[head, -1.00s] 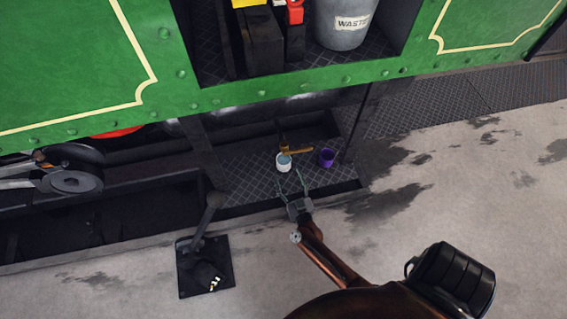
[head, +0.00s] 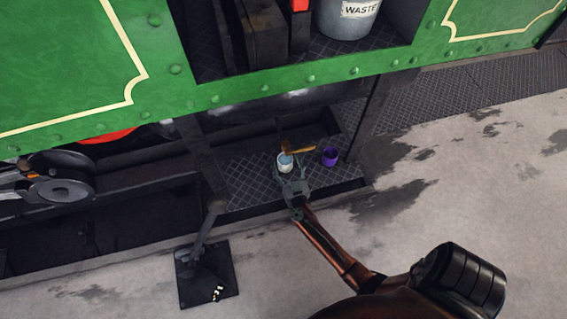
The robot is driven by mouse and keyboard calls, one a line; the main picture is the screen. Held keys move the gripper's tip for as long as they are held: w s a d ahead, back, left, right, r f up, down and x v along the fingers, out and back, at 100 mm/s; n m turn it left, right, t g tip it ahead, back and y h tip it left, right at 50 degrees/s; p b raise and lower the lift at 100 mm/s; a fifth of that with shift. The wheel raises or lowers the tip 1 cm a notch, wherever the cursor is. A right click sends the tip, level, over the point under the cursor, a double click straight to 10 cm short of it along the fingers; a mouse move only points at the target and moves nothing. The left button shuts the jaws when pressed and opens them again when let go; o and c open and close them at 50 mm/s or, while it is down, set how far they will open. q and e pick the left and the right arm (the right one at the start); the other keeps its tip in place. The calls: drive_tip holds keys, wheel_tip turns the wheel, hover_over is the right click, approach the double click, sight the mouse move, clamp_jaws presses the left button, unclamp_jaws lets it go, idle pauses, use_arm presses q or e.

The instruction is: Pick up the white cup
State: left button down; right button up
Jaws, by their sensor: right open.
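The white cup (head: 284,167) stands upright on the dark tread-plate step (head: 249,180) below the green tram side. My right gripper (head: 290,172) reaches in from below right, with its fingers spread at the near side of the cup. The fingers partly overlap the cup's lower part in the picture. I cannot tell whether they touch it. My left gripper is not in view.
A purple cup (head: 330,156) stands close to the right of the white cup. A yellow-brown handled object (head: 299,150) lies just behind. A black post (head: 364,120) rises at the step's right. A lever on a black plate (head: 207,275) stands on the ground at left.

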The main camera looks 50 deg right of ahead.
drive_tip(key=c, duration=1.4)
drive_tip(key=shift+r, duration=0.1)
